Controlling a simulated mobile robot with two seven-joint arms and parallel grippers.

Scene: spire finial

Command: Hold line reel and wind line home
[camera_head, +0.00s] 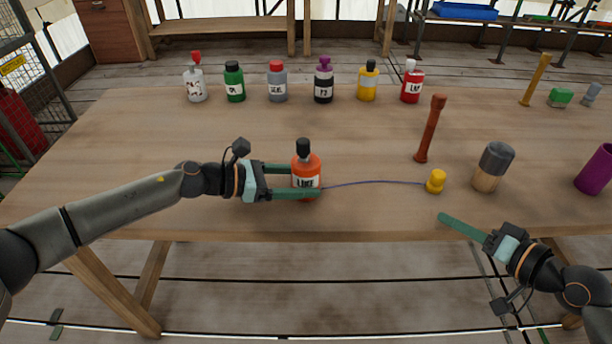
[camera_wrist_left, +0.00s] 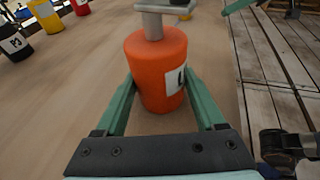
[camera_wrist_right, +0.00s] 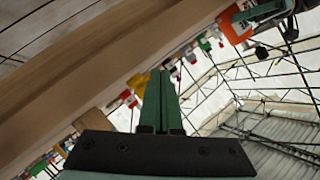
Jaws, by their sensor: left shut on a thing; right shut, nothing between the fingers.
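The line reel is an orange bottle-like body (camera_head: 306,172) with a white label and a dark knob (camera_head: 303,147) on top. It stands upright near the front of the table. My left gripper (camera_head: 306,180) is shut on it, one finger on each side, as the left wrist view (camera_wrist_left: 157,80) also shows. A thin purple line (camera_head: 375,183) runs from the reel rightward to a small yellow piece (camera_head: 436,182) on the table. My right gripper (camera_head: 442,217) is shut and empty near the front table edge, with its fingers together in the right wrist view (camera_wrist_right: 160,100).
A row of labelled bottles, including a green one (camera_head: 234,83) and a red one (camera_head: 412,82), stands at the back. A brown baton (camera_head: 430,130), a grey-topped wooden cylinder (camera_head: 492,167) and a purple cup (camera_head: 597,170) stand at the right.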

